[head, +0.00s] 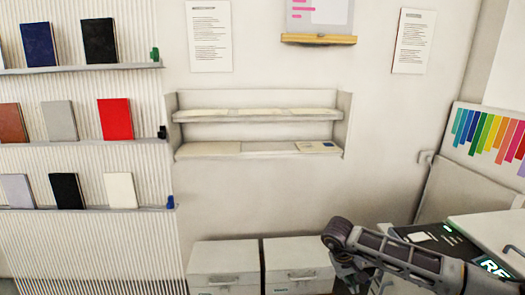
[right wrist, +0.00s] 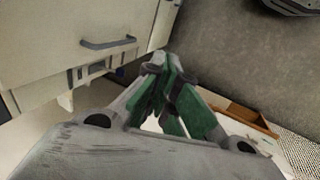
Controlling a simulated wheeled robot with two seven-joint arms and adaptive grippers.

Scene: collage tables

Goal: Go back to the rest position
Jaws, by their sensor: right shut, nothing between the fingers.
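My right gripper (right wrist: 170,75) shows in the right wrist view, its green-padded fingers together at the tips with nothing between them. A cream cabinet front with a grey handle is left of the fingertips in that view. In the head view my right arm comes in at the lower right, in front of the wall and low boxes. My left gripper is in neither view.
A ribbed rack (head: 85,240) with several upright books stands at the left. A white wall shelf (head: 260,148) holds flat items. Two lidded boxes (head: 224,266) stand below it. A colour-striped board (head: 490,138) is at the right. Bare wall lies between shelf and boxes.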

